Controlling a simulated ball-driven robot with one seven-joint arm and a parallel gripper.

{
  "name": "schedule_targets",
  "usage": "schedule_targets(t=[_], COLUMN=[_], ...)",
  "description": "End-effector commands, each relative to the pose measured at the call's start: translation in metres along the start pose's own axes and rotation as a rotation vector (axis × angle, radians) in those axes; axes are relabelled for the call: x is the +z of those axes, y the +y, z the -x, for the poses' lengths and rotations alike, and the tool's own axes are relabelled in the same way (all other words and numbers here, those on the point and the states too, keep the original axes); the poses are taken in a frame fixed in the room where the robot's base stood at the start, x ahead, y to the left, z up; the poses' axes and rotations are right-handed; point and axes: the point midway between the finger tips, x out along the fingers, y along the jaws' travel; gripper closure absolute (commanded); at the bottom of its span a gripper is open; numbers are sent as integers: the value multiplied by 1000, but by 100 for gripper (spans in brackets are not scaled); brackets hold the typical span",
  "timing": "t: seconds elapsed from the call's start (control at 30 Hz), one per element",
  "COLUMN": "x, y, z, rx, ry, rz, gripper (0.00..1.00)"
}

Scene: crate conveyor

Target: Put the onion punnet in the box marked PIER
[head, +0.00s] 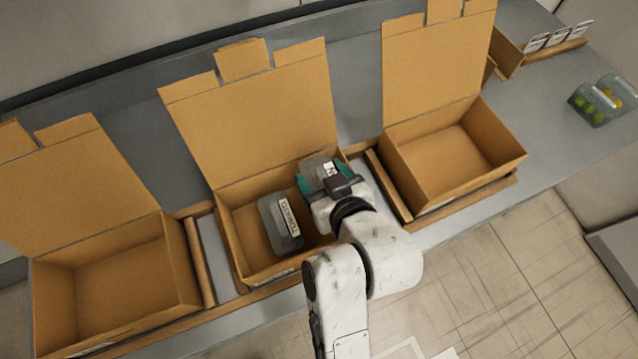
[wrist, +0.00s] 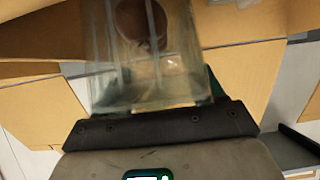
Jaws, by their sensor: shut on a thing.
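My gripper (head: 323,177) has teal fingers and is shut on a clear punnet (head: 318,165) over the right part of the middle box (head: 262,270). The punnet's white label is mostly hidden by my gripper. In the wrist view the held punnet (wrist: 150,85) shows one round brown item inside, like an onion. The left box (head: 150,305) and right box (head: 465,180) stand open and empty. I cannot read PIER on any box.
Wooden rails (head: 199,262) separate the boxes on the grey conveyor. Tall open lids (head: 255,115) stand up behind the boxes. At the far right are punnets with green and yellow produce (head: 592,103) and a cardboard holder with white cards (head: 555,40).

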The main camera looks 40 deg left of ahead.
Motion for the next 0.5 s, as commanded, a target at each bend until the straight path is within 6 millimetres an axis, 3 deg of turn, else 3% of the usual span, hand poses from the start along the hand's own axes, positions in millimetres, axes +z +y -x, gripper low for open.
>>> schedule_targets(t=[0.33, 0.5], x=[34, 41], y=[-1, 0], z=[-18, -22], rx=[-1, 0], ry=[-2, 1], rz=[0, 2], gripper=[63, 63])
